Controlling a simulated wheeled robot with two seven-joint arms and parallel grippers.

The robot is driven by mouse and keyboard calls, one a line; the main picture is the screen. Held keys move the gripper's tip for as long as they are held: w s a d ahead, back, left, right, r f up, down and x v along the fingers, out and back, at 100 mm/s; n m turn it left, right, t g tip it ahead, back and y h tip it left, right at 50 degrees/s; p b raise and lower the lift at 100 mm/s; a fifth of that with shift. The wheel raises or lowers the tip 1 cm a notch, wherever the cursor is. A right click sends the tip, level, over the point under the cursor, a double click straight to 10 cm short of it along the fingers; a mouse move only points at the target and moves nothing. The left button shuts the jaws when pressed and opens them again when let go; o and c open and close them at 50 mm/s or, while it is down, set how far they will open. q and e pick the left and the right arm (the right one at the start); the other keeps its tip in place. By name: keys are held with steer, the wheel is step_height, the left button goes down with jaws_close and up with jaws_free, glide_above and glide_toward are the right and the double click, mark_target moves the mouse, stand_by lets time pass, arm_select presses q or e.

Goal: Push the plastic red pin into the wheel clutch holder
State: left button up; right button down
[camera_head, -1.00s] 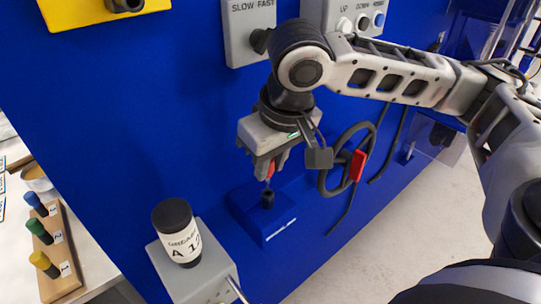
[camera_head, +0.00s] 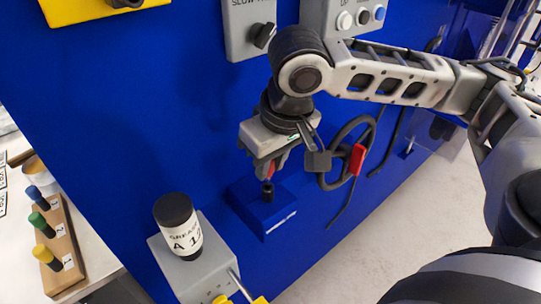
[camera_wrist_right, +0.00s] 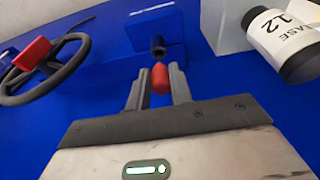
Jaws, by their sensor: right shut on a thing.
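The red pin (camera_wrist_right: 160,78) is held between the two grey fingers of my right gripper (camera_wrist_right: 158,84) in the wrist view. In the head view my right gripper (camera_head: 265,174) points down, and part of the red pin (camera_head: 271,168) shows between its fingers. The wheel clutch holder, a small black cylinder (camera_head: 268,191), stands on a blue block just below the fingertips. In the wrist view the black holder (camera_wrist_right: 158,46) lies just beyond the pin's end, nearly in line with it. Whether they touch I cannot tell. My left gripper is not in view.
A black handwheel (camera_head: 335,160) with a red part (camera_head: 357,159) is right of the gripper. A grey box (camera_head: 203,268) carrying a black-and-white labelled jar (camera_head: 178,226) stands front left. A blue panel (camera_head: 150,120) rises behind. A wooden rack (camera_head: 65,262) is at far left.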

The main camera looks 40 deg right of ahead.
mark_target(272, 172)
steer(key=shift+f, duration=0.1)
stand_by(0.4)
steer(key=shift+s+b+x, duration=0.15)
steer(key=shift+b+x, duration=0.05)
steer(key=shift+x, duration=0.5)
steer(key=shift+s+b+x, duration=0.2)
steer(key=shift+x, duration=0.45)
steer(key=c, duration=1.2)
jaws_free()
steer(key=shift+f, duration=0.15)
steer(key=shift+o, duration=0.2)
steer(key=shift+w+p+v, duration=0.25)
steer(key=shift+p+v, duration=0.85)
steer(key=shift+p, duration=0.4)
steer(key=shift+w+v, duration=0.25)
steer(key=shift+v, duration=0.7)
steer(key=shift+w+v, duration=0.25)
steer(key=shift+v, duration=0.75)
steer(key=shift+a, duration=0.1)
